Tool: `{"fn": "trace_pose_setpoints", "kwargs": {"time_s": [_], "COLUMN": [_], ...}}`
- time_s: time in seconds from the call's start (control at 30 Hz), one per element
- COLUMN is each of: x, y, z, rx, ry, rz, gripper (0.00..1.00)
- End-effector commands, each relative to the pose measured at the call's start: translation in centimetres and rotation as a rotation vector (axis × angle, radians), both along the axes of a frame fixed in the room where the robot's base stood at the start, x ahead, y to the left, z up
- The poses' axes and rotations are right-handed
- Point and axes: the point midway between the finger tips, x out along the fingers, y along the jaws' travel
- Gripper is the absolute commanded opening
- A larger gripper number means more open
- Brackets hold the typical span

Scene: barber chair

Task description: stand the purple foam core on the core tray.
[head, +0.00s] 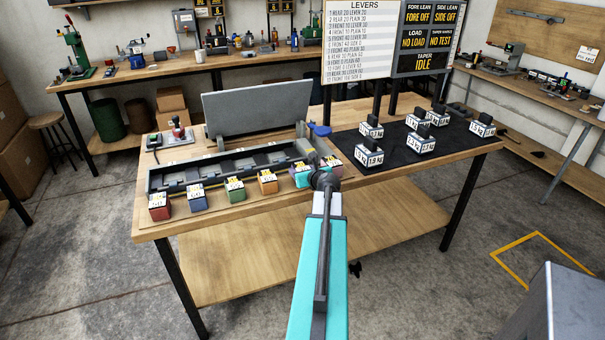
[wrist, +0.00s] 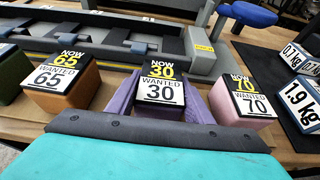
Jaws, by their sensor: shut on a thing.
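The purple foam core (wrist: 160,93) is in the middle of the wrist view, upright, with a top label reading NOW 30 and WANTED 30. My gripper (wrist: 160,108) is shut on it; lavender sides show left and right of the label. In the head view the core (head: 299,171) is partly hidden behind my gripper (head: 302,177), in the row in front of the long grey casing. An orange core (wrist: 64,80) is to its left and a pink core (wrist: 243,99) close to its right. I cannot tell which part is the core tray, or whether the core's base touches anything.
Red (head: 159,207), blue (head: 197,199) and green (head: 235,190) cores stand farther left. The grey casing (head: 230,164) has a raised lid (head: 257,106) and a blue knob (head: 320,130). Several labelled weights stand on a black mat (head: 400,140) at the right.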

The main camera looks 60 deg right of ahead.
Motion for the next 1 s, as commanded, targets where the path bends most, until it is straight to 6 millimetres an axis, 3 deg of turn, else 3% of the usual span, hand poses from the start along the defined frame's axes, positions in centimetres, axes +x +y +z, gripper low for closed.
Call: {"fn": "trace_pose_setpoints", "kwargs": {"time_s": [0.4,0.43,0.53,1.0], "x": [-0.18,-0.19,-0.21,-0.48], "y": [-0.18,-0.18,-0.20,-0.07], "z": [-0.34,-0.27,-0.26,0.15], "rx": [0.001,0.001,0.001,0.000], "ry": [0.000,0.000,0.000,0.000], "rz": [-0.004,-0.004,-0.004,-0.004], "gripper": [0.23,0.52,0.65,0.65]}}
